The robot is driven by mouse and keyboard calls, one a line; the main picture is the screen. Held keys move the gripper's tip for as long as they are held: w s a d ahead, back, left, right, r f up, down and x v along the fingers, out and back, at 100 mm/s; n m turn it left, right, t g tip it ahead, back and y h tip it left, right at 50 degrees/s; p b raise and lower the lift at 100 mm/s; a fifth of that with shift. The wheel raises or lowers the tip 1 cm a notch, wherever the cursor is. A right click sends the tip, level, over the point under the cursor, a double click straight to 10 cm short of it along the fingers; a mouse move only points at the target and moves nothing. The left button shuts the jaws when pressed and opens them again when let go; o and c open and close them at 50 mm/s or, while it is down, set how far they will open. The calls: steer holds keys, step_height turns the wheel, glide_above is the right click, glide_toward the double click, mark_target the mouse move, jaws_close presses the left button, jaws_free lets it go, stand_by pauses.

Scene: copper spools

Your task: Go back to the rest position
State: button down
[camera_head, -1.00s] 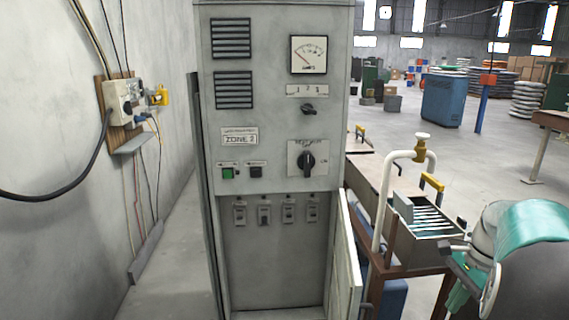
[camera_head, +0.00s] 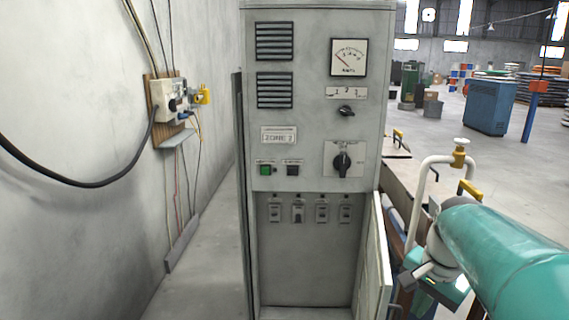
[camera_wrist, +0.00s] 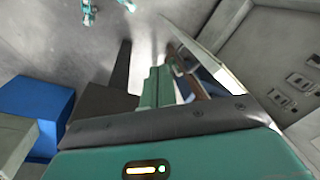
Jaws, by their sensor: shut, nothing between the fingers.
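My gripper (camera_wrist: 158,88) shows in the wrist view as teal fingers beyond a dark bar. It is shut and empty. In the head view my teal arm reaches in from the right edge, in front of the pipe and bench; the fingertips are not clear there. The grey control cabinet (camera_head: 315,100) stands upright in the middle of the head view. Its lower door (camera_head: 374,265) hangs open toward my arm. In the wrist view the open door (camera_wrist: 205,62) and the cabinet front (camera_wrist: 285,75) lie right of my gripper, apart from it.
A wall socket box (camera_head: 168,97) with a black cable is on the left wall. A cream pipe with a brass tap (camera_head: 459,150) rises right of the cabinet. A blue machine (camera_head: 490,107) stands farther back. A blue box (camera_wrist: 35,108) lies left in the wrist view.

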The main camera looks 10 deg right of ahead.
steer(key=s+a+n+t, duration=0.2)
steer(key=a+n, duration=0.4)
steer(key=a, duration=0.3)
steer(key=s+a+n+t, duration=0.1)
steer(key=s+a+n, duration=0.3)
steer(key=a, duration=0.5)
steer(key=shift+s+f+n+t, duration=0.2)
steer(key=shift+s+n+t, duration=0.2)
steer(key=shift+n, duration=0.7)
